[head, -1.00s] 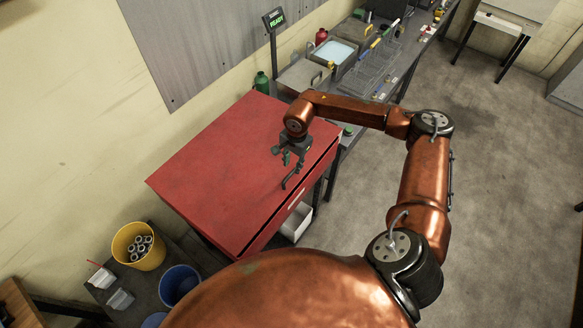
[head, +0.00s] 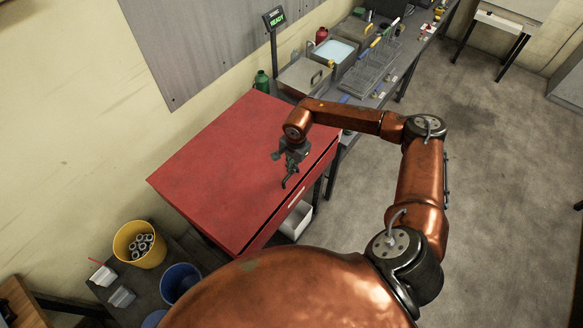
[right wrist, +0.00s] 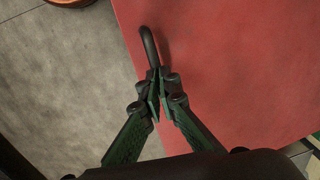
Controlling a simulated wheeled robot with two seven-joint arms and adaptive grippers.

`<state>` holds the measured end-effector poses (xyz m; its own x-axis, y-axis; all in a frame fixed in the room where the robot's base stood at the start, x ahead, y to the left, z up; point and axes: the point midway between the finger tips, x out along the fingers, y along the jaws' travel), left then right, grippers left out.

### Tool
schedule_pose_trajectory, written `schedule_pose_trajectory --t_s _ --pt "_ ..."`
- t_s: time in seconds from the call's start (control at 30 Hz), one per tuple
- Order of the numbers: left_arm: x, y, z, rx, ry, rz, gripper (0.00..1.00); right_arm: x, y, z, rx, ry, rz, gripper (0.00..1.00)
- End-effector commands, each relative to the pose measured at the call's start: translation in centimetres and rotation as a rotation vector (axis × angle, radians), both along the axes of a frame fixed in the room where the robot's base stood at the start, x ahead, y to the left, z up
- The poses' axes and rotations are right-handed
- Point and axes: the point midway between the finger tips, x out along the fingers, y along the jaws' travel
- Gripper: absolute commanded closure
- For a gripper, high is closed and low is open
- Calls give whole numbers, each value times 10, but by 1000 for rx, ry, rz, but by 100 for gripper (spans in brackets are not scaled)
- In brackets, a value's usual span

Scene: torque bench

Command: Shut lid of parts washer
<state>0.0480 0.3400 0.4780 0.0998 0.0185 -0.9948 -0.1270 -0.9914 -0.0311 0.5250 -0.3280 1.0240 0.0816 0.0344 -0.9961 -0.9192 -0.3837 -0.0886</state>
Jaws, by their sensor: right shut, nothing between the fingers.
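The parts washer is a large red cabinet with a broad red lid (head: 225,160). The lid lies down over it, flat or nearly flat. A dark line runs along its front edge, and I cannot tell whether the lid is fully seated. A dark curved handle (head: 290,180) is at the front edge; it also shows in the right wrist view (right wrist: 148,45). My right gripper (head: 292,164) is over the lid's front edge, close to the handle. In the right wrist view its fingertips (right wrist: 160,82) are together and empty; contact with the handle is unclear. My left gripper is out of view.
A bench with a wire basket (head: 370,70) and basins stands beyond the washer, with a display reading READY (head: 275,18) on a post. A yellow bucket (head: 124,240) and a blue bucket (head: 180,283) are at the lower left. Floor (head: 480,200) at the right is clear.

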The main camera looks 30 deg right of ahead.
Motion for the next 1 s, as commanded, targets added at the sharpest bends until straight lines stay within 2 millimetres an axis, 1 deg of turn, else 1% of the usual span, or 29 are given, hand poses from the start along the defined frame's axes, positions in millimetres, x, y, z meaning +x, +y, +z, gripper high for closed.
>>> schedule_pose_trajectory --t_s 0.67,1.0 --pt "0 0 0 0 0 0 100 0 0 0 0 0 0 100" --pt "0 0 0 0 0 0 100 0 0 0 0 0 0 78"
